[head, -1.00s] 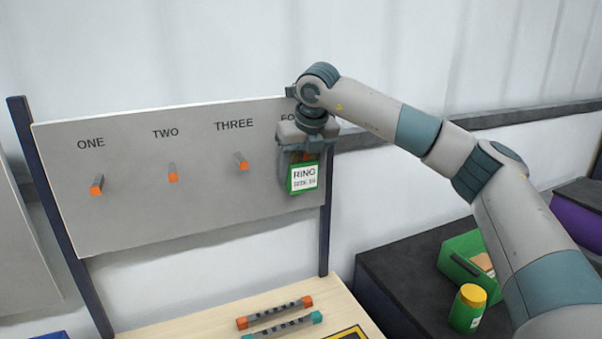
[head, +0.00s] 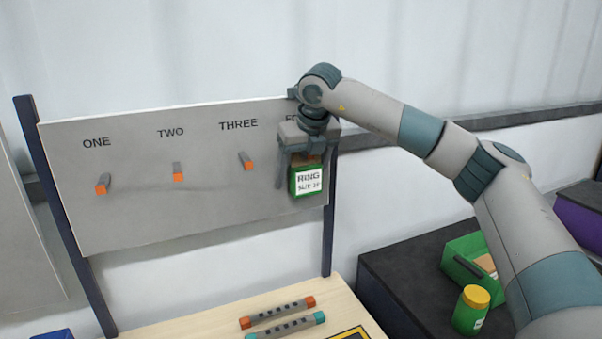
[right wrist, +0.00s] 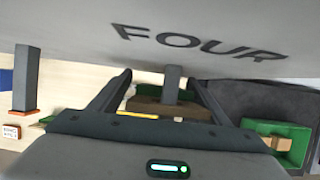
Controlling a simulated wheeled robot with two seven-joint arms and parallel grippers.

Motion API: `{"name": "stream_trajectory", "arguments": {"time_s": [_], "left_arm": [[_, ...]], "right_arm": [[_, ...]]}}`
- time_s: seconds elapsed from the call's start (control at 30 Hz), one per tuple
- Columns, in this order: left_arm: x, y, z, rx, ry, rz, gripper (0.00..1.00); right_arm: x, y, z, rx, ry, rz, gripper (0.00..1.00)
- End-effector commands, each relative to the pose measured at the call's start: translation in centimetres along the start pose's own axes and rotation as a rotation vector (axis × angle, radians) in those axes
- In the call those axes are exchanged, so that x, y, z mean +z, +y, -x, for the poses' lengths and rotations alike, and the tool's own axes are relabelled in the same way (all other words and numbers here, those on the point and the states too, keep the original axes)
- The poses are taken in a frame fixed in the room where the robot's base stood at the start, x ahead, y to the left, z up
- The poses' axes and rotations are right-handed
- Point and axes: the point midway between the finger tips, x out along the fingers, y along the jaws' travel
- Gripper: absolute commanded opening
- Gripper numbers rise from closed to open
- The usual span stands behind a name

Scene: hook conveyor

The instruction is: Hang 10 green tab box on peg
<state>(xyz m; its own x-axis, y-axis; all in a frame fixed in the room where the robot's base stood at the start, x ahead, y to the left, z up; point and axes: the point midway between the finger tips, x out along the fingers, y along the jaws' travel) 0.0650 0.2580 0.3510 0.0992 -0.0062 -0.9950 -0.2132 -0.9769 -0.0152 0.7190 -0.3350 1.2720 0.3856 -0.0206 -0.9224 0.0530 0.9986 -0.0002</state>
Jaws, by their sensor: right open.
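The green box (head: 306,182) has a white label reading RING, with a smaller second line that is hard to read. It is upright in front of the white board (head: 180,215), below the partly covered label of peg FOUR. My right gripper (head: 304,160) is open, with its fingers on either side of the box's top. In the right wrist view the grey peg FOUR (right wrist: 172,84) lies between the open fingers, and the box's brown and green top (right wrist: 158,107) shows there too. Whether the tab is fully around the peg is hidden. My left gripper is not in view.
Pegs ONE (head: 103,184), TWO (head: 178,172) and THREE (head: 246,161) are empty. A green bin (head: 458,247) and a yellow-lidded green jar (head: 471,312) stand on the dark surface at right. Two grey bars (head: 278,312) lie on the wooden table below.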

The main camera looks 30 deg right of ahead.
Motion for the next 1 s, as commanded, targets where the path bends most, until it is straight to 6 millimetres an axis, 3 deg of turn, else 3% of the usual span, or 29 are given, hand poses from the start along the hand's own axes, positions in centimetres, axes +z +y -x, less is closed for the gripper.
{"name": "stream_trajectory", "arguments": {"time_s": [0.27,0.47,1.0], "left_arm": [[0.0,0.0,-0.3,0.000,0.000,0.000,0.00],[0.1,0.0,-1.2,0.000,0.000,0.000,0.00],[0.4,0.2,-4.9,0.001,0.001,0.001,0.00]], "right_arm": [[0.3,-0.5,0.3,-0.006,-0.011,-0.007,0.78],[0.3,-0.4,2.3,-0.005,-0.017,-0.008,0.78],[-0.4,0.3,12.6,-0.001,-0.013,-0.001,0.78]]}}
